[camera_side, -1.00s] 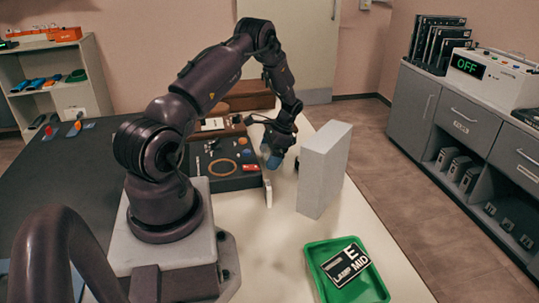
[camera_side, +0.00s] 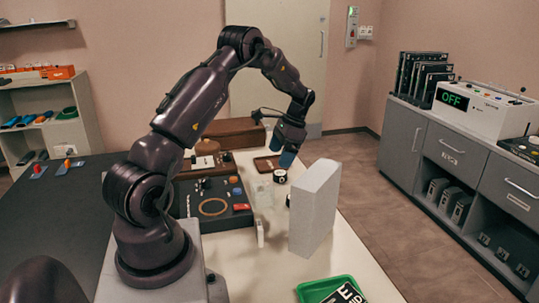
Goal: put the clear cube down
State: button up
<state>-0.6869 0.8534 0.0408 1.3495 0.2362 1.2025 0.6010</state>
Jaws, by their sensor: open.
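A pale see-through block, which looks like the clear cube (camera_side: 262,189), stands on the cream table between the dark tray and the grey upright block. Its outline is faint, and I cannot tell its exact edges. My gripper (camera_side: 287,158) points down behind and to the right of it, apart from it, with bluish fingers. It is open and no cube shows in it. A small black round thing (camera_side: 280,176) stands just below the fingertips in the picture.
The tall grey block (camera_side: 315,210) stands close on the right. A brown tray (camera_side: 265,166) lies behind. A green tray (camera_side: 311,291) is at the front.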

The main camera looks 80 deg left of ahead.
jog(key=d+r+t+y, duration=0.1)
jog(key=d+r+t, duration=0.3)
jog(key=d+r, duration=1.35)
jog(key=s+d+r+t+h, duration=0.1)
jog(key=s+d+t, duration=0.4)
jog(key=s+d, duration=0.7)
jog(key=d+r, duration=0.1)
jog(key=d, duration=0.2)
jog(key=shift+s+d+r+t, duration=0.2)
jog(key=shift+s+d+t, duration=0.1)
jog(key=shift+d, duration=0.1)
